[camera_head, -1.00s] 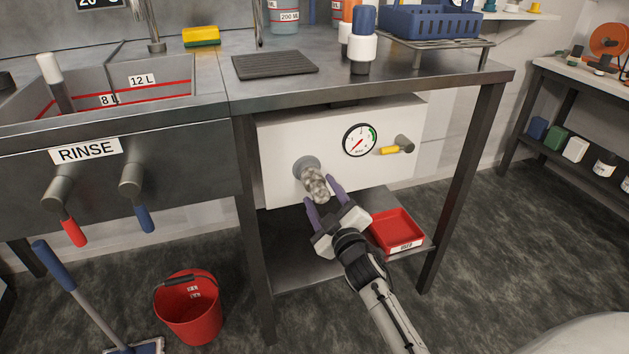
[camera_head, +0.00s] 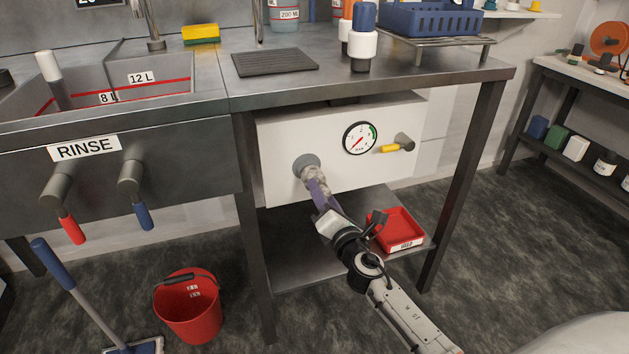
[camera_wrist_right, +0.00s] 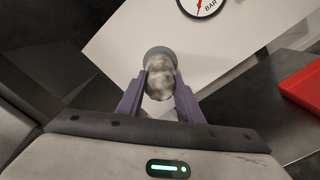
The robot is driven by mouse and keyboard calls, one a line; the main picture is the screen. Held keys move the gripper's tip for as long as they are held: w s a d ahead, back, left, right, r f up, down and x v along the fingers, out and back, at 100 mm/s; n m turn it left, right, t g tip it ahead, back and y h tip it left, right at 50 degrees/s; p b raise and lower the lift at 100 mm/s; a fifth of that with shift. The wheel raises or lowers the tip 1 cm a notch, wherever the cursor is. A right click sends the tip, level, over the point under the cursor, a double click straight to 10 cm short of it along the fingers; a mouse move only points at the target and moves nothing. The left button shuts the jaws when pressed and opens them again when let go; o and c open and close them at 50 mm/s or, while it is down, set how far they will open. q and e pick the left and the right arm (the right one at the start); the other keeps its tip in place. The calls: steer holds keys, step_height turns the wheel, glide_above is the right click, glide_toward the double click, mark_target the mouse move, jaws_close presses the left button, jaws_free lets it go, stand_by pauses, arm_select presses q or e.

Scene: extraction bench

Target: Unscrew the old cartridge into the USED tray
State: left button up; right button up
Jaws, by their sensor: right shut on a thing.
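The old cartridge (camera_head: 312,176) is a mottled grey-white cylinder at the round grey port on the white panel (camera_head: 285,140) under the bench. My right gripper (camera_head: 318,190) is shut on it, with purple fingers on its two sides. In the right wrist view the cartridge (camera_wrist_right: 160,80) sits between the fingers (camera_wrist_right: 160,92), its far end at the grey port ring. The red USED tray (camera_head: 402,228) is on the lower shelf, right of the gripper, with my wrist partly in front of it. Its red edge also shows in the right wrist view (camera_wrist_right: 302,90). My left gripper is not in view.
A pressure gauge (camera_head: 360,138) and a yellow-handled valve (camera_head: 393,148) are on the panel, right of the port. The lower shelf (camera_head: 300,262) is bare left of the tray. A table leg (camera_head: 460,190) stands right of it. A red bucket (camera_head: 190,310) is on the floor.

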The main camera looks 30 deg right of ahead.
steer(key=n, duration=0.2)
steer(key=n+p, duration=0.1)
steer(key=n, duration=0.1)
steer(key=shift+r, duration=0.3)
steer(key=o, duration=0.9)
steer(key=shift+f+n, duration=0.3)
steer(key=shift+n, duration=0.3)
steer(key=o, duration=0.3)
